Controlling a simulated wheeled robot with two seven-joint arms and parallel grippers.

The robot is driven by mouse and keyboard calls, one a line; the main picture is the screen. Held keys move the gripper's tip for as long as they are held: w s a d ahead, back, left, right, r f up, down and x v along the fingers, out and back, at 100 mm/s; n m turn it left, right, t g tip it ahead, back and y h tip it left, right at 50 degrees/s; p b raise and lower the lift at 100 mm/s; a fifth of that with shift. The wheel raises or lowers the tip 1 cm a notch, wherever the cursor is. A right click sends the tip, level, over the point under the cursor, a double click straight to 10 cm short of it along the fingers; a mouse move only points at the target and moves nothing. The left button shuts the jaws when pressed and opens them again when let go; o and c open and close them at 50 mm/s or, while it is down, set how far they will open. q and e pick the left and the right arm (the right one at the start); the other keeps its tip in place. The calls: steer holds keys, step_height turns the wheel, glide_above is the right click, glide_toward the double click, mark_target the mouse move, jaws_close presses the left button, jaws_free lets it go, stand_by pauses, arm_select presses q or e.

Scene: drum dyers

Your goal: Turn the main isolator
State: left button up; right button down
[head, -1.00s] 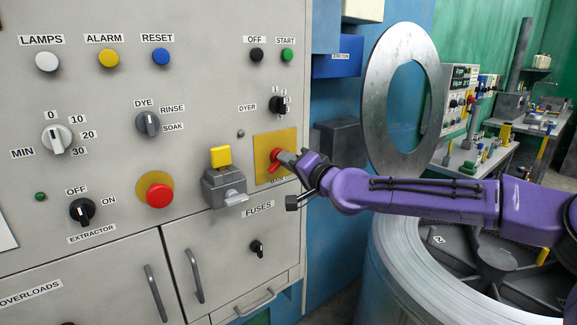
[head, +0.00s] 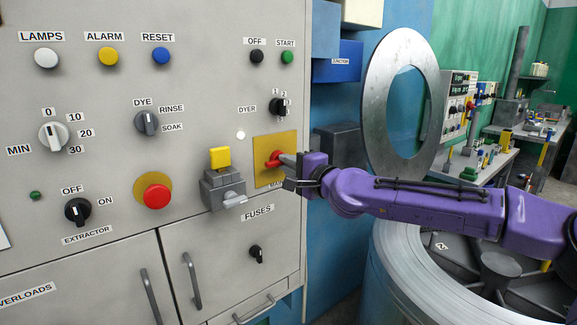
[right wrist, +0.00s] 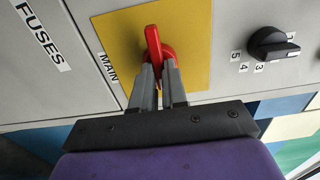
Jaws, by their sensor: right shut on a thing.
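The main isolator is a red rotary handle (head: 273,159) on a yellow plate (head: 265,178) at the right side of the grey panel. In the right wrist view the red handle (right wrist: 153,48) stands out from the yellow plate (right wrist: 117,30), beside the word MAIN. My right gripper (head: 284,160) reaches in from the right and is shut on the handle. In the right wrist view its two grey fingers (right wrist: 159,75) lie on either side of the handle's near end. In the head view the handle points roughly sideways, toward the gripper. My left gripper is not in view.
A grey fuse switch with a yellow block (head: 220,157) juts out left of the yellow plate. A dyer selector knob (head: 278,106) sits above it. A small lamp (head: 241,135) by the plate looks white. A large metal drum (head: 400,270) stands below my right arm.

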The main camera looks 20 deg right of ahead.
stand_by(0.3)
steer(key=c, duration=1.2)
jaws_free()
steer(key=shift+o, duration=0.2)
steer(key=b+v, duration=0.1)
steer(key=v, duration=0.9)
steer(key=shift+s, duration=0.25)
steer(key=shift+d, duration=0.15)
